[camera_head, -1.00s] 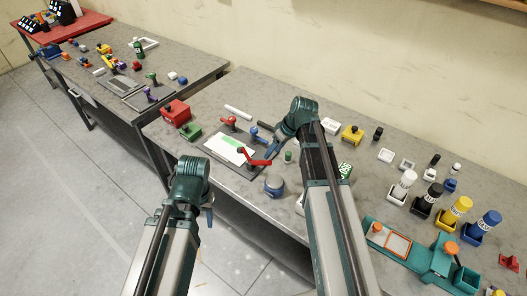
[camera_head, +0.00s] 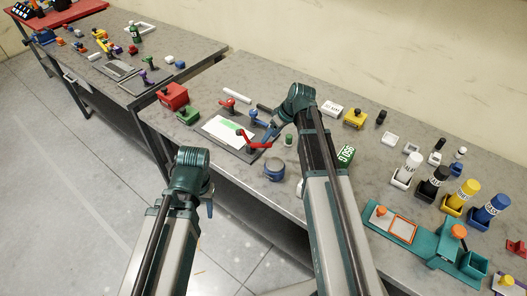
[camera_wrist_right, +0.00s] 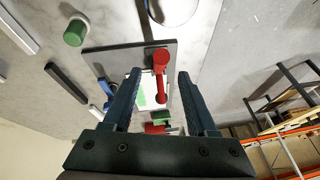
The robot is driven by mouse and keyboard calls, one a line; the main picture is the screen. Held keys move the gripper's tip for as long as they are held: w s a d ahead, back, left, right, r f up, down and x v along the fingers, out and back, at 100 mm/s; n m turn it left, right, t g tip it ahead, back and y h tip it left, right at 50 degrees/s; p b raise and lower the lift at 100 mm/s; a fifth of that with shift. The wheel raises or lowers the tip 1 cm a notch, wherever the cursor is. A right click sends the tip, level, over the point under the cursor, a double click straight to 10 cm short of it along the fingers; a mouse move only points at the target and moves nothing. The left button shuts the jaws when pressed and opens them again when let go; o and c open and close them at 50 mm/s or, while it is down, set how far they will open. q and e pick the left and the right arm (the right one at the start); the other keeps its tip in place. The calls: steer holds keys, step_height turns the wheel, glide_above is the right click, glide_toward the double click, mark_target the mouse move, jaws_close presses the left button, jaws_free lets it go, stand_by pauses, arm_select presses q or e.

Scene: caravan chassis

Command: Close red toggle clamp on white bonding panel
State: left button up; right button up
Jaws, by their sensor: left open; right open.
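The white bonding panel (camera_head: 222,128) lies on a dark grey base plate (camera_head: 240,154) on the bench; a green strip lies across it. A red toggle clamp (camera_head: 245,137) stands at the plate's right side, its lever extending right. In the right wrist view the red clamp (camera_wrist_right: 160,68) shows between and beyond my fingers. Another red clamp (camera_head: 228,103) and a blue clamp (camera_head: 254,117) stand at the panel's far side. My right gripper (camera_head: 271,132) is open beside the near red clamp's lever; contact is unclear. My left gripper (camera_head: 210,208) is open before the bench, its fingers mostly hidden.
A blue round object (camera_head: 274,170) and a green-topped cylinder (camera_head: 288,140) stand close to the plate. A red box (camera_head: 172,96) and a green block (camera_head: 188,116) are to its left. Several bottles and a teal tray (camera_head: 390,224) occupy the right side.

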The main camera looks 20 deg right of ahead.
steer(key=b+x, duration=0.5)
steer(key=x, duration=0.2)
steer(key=shift+f, duration=0.15)
jaws_close()
stand_by(1.2)
